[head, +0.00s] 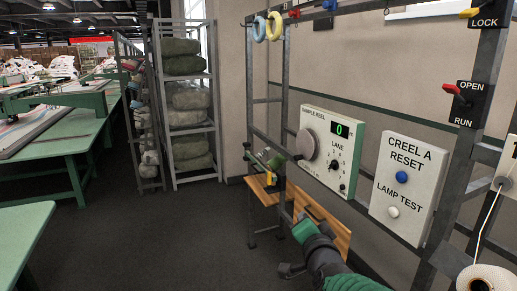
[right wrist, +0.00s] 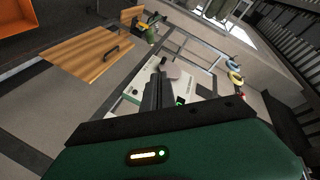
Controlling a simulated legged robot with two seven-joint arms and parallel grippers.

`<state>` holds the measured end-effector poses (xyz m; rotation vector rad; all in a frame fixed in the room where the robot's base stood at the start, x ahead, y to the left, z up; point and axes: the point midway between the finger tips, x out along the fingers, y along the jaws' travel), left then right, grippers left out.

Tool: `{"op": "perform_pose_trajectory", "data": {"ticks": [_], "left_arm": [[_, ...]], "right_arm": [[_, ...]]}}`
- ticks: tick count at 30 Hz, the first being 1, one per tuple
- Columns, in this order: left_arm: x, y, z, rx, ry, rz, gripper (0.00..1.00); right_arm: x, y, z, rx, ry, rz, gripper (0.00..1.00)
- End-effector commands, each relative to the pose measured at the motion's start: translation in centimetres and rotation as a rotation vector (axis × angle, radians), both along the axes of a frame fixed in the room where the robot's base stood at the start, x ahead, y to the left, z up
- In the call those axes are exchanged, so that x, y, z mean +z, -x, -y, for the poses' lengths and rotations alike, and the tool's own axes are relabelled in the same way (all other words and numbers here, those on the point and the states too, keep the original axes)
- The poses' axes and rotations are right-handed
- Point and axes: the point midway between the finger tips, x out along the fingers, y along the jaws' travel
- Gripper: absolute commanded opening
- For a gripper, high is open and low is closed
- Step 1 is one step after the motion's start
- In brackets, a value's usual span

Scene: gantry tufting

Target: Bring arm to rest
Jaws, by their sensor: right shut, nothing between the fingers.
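My right arm reaches in from the lower right of the head view. Its green and dark gripper (head: 304,230) is in front of the wooden board with a dark handle (head: 337,235), below the sample reel panel (head: 341,178). In the right wrist view the dark fingers of my right gripper (right wrist: 157,90) are together with nothing between them. Behind them the white sample reel panel (right wrist: 140,82) is partly hidden. I cannot tell any contact with the panel or board. My left gripper is not in view.
A creel reset panel (head: 408,190) hangs on the grey frame (head: 366,205), with a cream yarn cone (head: 487,278) at lower right. Racks of bundled material (head: 188,95) stand behind. A green table (head: 22,235) is at left. The dark floor (head: 150,245) between is clear.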

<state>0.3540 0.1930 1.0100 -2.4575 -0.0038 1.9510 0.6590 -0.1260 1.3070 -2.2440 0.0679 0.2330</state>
Motion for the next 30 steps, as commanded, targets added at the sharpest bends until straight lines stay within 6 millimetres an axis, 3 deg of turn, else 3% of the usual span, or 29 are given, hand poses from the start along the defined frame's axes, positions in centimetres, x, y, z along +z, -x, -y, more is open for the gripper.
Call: {"op": "perform_pose_trajectory", "data": {"ticks": [1,3,6,9,12,15,18,30], "left_arm": [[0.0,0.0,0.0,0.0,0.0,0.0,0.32],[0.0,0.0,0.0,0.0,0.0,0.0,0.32],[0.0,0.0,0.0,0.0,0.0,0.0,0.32],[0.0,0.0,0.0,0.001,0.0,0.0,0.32],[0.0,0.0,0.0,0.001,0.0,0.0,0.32],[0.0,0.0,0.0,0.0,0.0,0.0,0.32],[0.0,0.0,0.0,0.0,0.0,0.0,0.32],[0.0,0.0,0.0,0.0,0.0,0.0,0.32]], "right_arm": [[-4.0,1.8,0.4,0.044,0.094,-0.108,0.0],[-9.6,4.9,1.1,0.123,0.228,-0.267,0.0],[-16.8,10.5,2.6,0.241,0.389,-0.489,0.0],[-22.7,17.2,4.4,0.368,0.521,-0.701,0.0],[-26.8,23.6,5.9,0.491,0.614,-0.878,0.0],[-28.9,28.1,7.1,0.579,0.665,-0.996,0.0],[-29.8,30.3,7.5,0.623,0.688,-1.05,0.0],[-29.9,30.6,7.6,0.63,0.69,-1.057,0.0]]}}
